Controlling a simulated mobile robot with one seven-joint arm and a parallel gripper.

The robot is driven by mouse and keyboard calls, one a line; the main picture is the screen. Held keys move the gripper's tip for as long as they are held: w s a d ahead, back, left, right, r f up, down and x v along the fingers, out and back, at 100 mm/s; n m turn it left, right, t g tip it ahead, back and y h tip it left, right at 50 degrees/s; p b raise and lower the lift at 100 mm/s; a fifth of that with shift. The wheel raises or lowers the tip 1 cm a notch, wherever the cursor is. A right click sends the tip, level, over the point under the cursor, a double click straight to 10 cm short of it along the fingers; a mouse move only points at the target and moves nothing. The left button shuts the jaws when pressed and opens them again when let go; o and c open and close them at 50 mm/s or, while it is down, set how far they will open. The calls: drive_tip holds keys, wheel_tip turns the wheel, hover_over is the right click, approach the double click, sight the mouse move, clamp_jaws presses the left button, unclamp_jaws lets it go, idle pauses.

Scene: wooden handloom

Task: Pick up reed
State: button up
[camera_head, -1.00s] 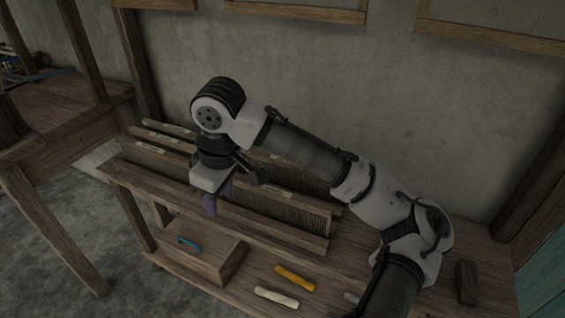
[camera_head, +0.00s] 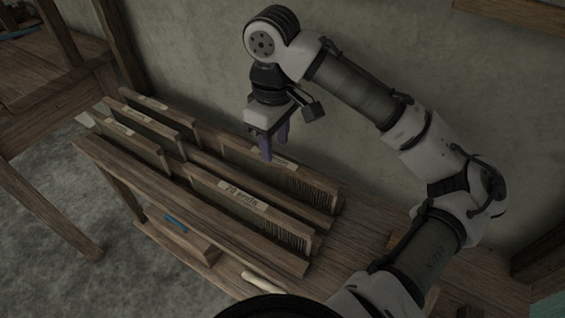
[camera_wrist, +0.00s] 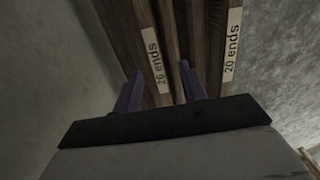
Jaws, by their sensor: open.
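Several wooden reeds with fine teeth and pale paper labels stand upright in a slotted rack (camera_head: 190,205). The front right reed (camera_head: 285,223) has a label that looks like "20 ends"; its label (camera_wrist: 232,45) also shows in the wrist view. The back right reed (camera_head: 306,186) has a label partly hidden behind my gripper (camera_head: 275,148); in the wrist view it seems to read "26 ends" (camera_wrist: 151,57). My gripper is open and empty, pointing down above the back right reed. In the wrist view its purple fingers (camera_wrist: 160,78) appear to either side of that reed's line.
The rack stands on a wooden bench (camera_head: 345,245) against a plaster wall (camera_head: 205,60). A pale stick (camera_head: 264,281) and a blue item (camera_head: 175,223) lie in front of the rack. Another wooden table (camera_head: 35,75) is at far left.

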sight(274, 162)
drive_tip(key=f, duration=0.2)
drive_tip(key=f+b, duration=0.1)
drive_tip(key=f, duration=0.2)
drive_tip(key=w+f, duration=0.1)
drive_tip(key=f, duration=0.1)
drive_tip(key=shift+a+f+b, duration=0.15)
drive_tip(key=shift+f+b, duration=0.1)
drive_tip(key=shift+b, duration=0.05)
clamp_jaws()
